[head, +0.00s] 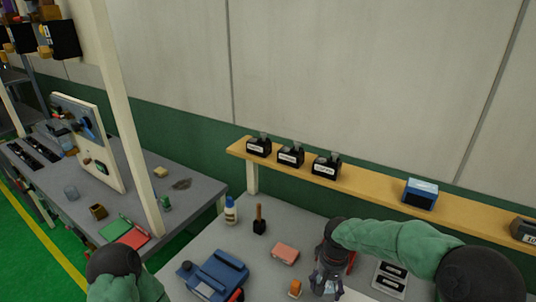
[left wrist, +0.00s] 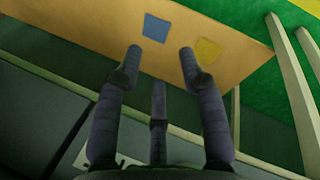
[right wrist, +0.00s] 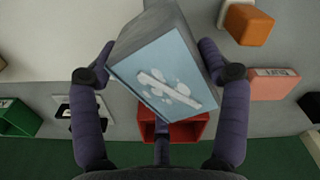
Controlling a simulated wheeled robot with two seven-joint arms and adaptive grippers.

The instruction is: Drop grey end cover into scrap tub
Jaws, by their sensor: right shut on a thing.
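My right gripper (right wrist: 165,75) is shut on a grey box-like piece (right wrist: 160,65) with a pale blue face bearing a white picture; I cannot tell if it is the grey end cover. In the head view this gripper (head: 328,280) is over the bench, and the piece is hard to make out. A red open tub (right wrist: 188,128) shows partly behind the piece in the right wrist view; I cannot tell if it is the scrap tub. My left gripper (left wrist: 159,62) is open and empty in the left wrist view; its fingers are not in the head view.
A pink block (head: 285,253) and an orange block (head: 295,287) stand left of the right gripper. A white tray (head: 377,283) with dark parts lies right of it. A blue fixture (head: 218,275), brush (head: 259,220) and bottle (head: 231,211) are further left. A shelf (head: 375,182) runs behind.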

